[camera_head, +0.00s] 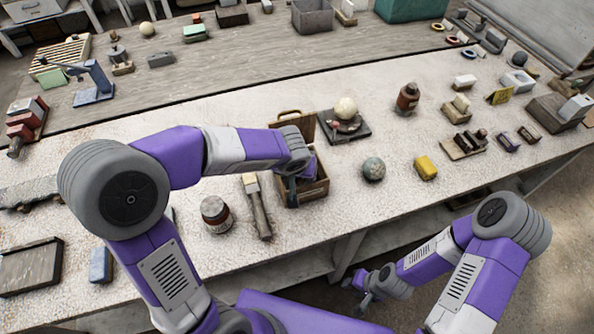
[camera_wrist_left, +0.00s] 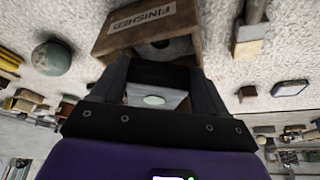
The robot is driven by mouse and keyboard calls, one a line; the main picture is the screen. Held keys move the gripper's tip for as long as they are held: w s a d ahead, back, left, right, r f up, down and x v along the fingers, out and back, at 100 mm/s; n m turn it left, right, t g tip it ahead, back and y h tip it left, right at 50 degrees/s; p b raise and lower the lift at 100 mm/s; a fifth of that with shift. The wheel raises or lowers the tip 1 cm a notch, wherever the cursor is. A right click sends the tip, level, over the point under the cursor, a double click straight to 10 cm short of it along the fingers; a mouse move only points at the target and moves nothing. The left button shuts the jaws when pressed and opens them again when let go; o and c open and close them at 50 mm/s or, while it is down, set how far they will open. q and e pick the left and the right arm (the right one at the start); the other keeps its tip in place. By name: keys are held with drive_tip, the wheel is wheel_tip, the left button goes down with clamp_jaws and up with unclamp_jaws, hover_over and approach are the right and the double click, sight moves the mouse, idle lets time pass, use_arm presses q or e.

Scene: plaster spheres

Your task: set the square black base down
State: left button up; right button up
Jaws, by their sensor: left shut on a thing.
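My left gripper (camera_head: 292,190) is at the wooden box (camera_head: 316,190), mostly hidden by its own wrist in the head view. In the left wrist view its fingers (camera_wrist_left: 160,85) are shut on a dark, flat-edged piece, the square black base (camera_wrist_left: 155,74); a grey face with a pale oval shows below its dark edge. The box, marked FINISHED, shows just beyond the fingers in that view, with a grey rounded thing inside. I cannot tell whether the base touches the box. My right gripper (camera_head: 359,292) hangs low, off the table's front edge, open and empty.
Behind the box, a pale ball (camera_head: 346,108) sits on a dark square stand (camera_head: 358,133). A grey-green sphere (camera_head: 373,169) lies to the right. Some table surface right of the sphere is bare.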

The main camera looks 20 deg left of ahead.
use_arm(q)
drive_tip(key=shift+f, duration=0.1)
drive_tip(key=o, duration=1.6)
drive_tip(key=shift+r+p, duration=1.05)
drive_tip(key=shift+r, duration=0.95)
